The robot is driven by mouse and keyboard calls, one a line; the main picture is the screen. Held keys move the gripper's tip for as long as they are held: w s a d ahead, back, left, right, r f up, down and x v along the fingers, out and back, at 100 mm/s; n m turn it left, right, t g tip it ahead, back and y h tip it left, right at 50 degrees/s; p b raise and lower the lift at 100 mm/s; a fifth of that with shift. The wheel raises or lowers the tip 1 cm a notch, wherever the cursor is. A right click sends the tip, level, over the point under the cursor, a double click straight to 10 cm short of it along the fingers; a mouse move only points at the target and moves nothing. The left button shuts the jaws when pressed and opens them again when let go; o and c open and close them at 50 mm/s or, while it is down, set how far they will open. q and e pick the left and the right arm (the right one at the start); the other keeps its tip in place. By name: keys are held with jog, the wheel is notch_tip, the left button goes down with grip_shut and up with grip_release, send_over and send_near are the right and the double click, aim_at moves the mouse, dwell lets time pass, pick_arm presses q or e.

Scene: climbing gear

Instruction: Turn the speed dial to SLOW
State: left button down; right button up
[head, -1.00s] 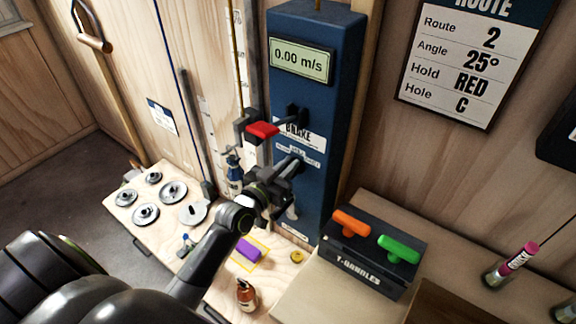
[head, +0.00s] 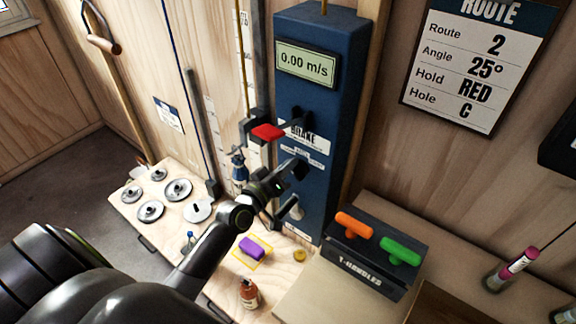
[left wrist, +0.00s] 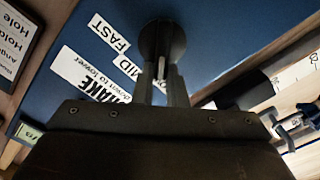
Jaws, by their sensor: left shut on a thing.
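The speed dial is a round black knob (left wrist: 162,38) on the blue cabinet (head: 318,105). In the left wrist view the words FAST and MID show beside it, upside down; no SLOW label can be read. My left gripper (left wrist: 163,75) is shut on the dial's grip, with a light strip showing between the fingers. In the head view my left gripper (head: 287,178) is at the cabinet front, below the brake label, and mostly hides the dial. The cabinet's display (head: 305,64) reads 0.00 m/s. My right gripper is not in view.
A red-ended brake lever (head: 267,132) sticks out just above my left gripper. A T-handle box (head: 372,262) with orange and green handles stands at right. Below are a purple block (head: 252,248), an orange bottle (head: 248,294) and several grey discs (head: 178,189).

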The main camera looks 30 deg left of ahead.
pick_arm(q)
jog(key=shift+n, duration=0.3)
jog(key=c, duration=1.5)
grip_release()
jog(key=shift+o, duration=0.2)
jog(key=shift+s, duration=0.15)
jog(key=s+a+b, duration=0.2)
jog(key=s+b, duration=0.1)
jog(key=s, duration=1.4)
jog(key=shift+a, duration=0.25)
